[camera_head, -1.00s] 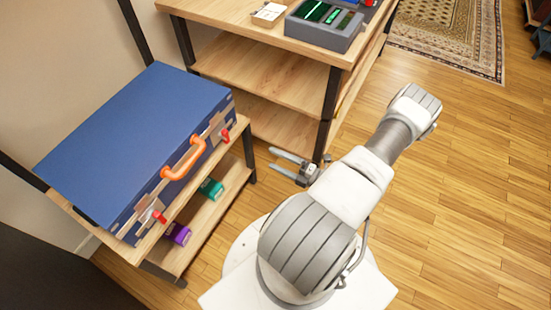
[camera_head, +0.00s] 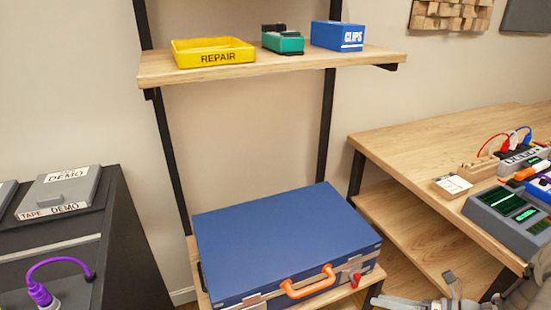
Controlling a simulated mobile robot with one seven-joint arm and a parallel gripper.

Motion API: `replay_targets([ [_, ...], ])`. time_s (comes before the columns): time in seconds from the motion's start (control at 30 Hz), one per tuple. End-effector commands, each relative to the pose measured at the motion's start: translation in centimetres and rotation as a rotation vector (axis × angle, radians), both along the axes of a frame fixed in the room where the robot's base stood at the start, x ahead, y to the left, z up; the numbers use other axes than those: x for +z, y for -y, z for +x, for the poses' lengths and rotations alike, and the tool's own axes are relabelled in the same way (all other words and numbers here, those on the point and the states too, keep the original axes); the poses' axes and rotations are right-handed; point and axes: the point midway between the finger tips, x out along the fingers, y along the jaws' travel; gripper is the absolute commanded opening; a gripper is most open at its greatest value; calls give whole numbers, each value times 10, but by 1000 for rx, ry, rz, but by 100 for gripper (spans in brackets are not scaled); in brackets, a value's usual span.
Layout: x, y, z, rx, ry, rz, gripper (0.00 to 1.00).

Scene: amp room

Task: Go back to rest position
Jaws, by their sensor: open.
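My gripper (camera_head: 400,303) shows only partly at the bottom right edge of the head view, with its grey fingers pointing left. It is open, and no object shows in it. It is to the right of the blue case (camera_head: 285,240), near the case's front right corner in the picture. Most of my arm is cut off by the lower edge of the frame.
The closed blue case has an orange handle (camera_head: 308,283) and lies on a low wooden shelf. An upper shelf (camera_head: 280,66) holds a yellow REPAIR tray (camera_head: 212,52). A wooden workbench (camera_head: 440,140) with equipment stands right, a dark cabinet (camera_head: 125,230) left.

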Motion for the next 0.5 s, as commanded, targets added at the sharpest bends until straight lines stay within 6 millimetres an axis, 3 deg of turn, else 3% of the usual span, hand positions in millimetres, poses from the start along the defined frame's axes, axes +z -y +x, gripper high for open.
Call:
replay_targets([
  [0.1, 31, -18, 3, 185, 88, -157, 100],
  [0.5, 116, -74, -6, 799, 441, -618, 100],
])
